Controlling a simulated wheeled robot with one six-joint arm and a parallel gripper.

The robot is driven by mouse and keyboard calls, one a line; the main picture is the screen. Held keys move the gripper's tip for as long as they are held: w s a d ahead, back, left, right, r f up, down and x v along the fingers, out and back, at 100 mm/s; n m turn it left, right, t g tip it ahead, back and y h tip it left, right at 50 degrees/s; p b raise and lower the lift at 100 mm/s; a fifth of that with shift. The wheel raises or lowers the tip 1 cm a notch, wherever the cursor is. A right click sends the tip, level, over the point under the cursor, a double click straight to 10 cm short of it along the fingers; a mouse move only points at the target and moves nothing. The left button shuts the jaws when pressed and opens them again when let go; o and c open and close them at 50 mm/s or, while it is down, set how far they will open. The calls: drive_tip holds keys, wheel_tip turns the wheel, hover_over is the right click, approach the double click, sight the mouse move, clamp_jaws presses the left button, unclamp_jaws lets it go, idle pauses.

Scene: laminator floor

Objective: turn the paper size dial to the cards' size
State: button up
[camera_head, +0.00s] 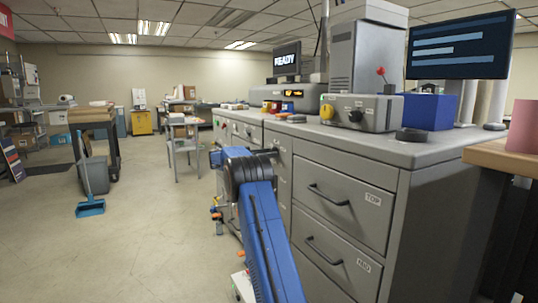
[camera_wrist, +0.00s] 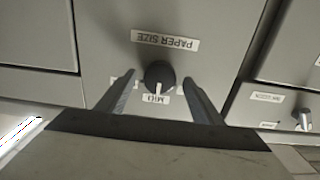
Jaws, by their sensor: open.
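Another small label left of the dial is mostly hidden by a finger. My gripper (camera_wrist: 158,78) is open, one finger on each side of the dial, with gaps visible. In the head view my blue arm reaches the cabinet front and hides the dial. I cannot identify the cards.
The grey cabinet has handled drawers marked TOP (camera_head: 374,198) and another below. A second small knob (camera_wrist: 303,118) sits on the panel at the wrist view's right. A control box (camera_head: 362,112) and blue bin (camera_head: 429,110) stand on the countertop. The floor left is mostly clear.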

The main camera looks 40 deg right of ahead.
drive_tip(key=shift+s+d, duration=0.1)
drive_tip(key=shift+d, duration=0.4)
drive_tip(key=c, duration=1.1)
drive_tip(key=shift+n, duration=0.3)
drive_tip(key=n, duration=1.1)
drive_tip(key=shift+o, duration=0.3)
drive_tip(key=shift+n, duration=0.3)
drive_tip(key=shift+c, duration=0.2)
